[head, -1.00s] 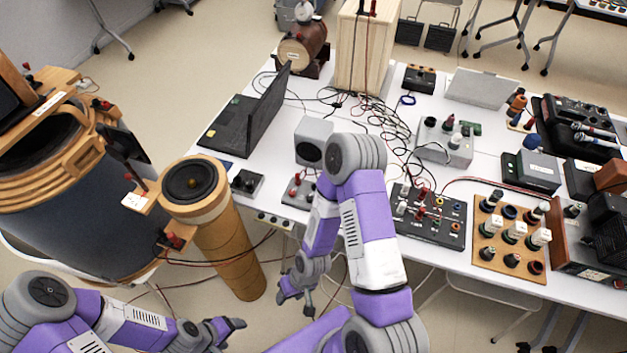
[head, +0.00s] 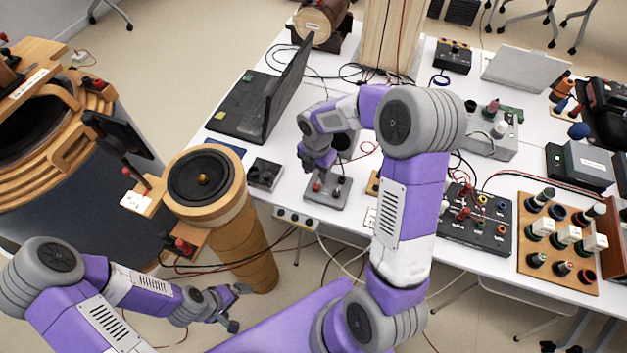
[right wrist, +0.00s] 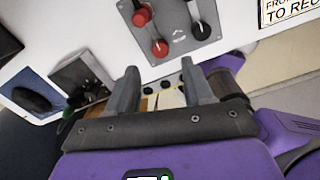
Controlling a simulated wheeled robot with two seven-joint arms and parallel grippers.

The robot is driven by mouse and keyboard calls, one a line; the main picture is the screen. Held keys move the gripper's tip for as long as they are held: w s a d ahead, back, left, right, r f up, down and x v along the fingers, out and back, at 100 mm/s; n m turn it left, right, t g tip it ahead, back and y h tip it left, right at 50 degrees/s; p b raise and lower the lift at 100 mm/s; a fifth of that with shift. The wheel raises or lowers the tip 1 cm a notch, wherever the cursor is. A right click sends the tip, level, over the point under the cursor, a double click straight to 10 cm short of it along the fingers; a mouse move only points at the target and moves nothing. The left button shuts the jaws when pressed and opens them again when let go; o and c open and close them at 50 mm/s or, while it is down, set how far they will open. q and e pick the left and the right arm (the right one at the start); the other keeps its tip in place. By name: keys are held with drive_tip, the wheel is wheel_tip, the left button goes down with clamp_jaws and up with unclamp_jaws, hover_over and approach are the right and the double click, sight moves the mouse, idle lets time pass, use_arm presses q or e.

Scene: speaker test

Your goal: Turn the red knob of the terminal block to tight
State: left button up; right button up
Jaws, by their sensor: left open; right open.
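A grey terminal block (head: 326,192) with red knobs and dark posts lies near the table's front edge in the head view. In the right wrist view the grey block (right wrist: 180,28) shows one red knob (right wrist: 160,48) beside a printed mark and another red knob (right wrist: 141,17) on a tilted dark post. I cannot tell which knob the task means. My right gripper (head: 316,170) is open and empty, over the block's left part in the head view. In the right wrist view its fingers (right wrist: 160,68) point toward the block. My left gripper (head: 240,307) is open and empty, low in front of the table.
A small dark box (head: 264,174) sits left of the block, with a laptop (head: 262,105) behind it. A socket strip (head: 296,218) is at the table's front edge. A black panel (head: 482,220) stands to the right. A speaker column (head: 238,240) rises left of the table.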

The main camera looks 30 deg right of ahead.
sight(316, 186)
wheel_tip(316, 186, down, 7)
drive_tip(key=shift+r+b, duration=0.2)
drive_tip(key=shift+b, duration=0.65)
clamp_jaws()
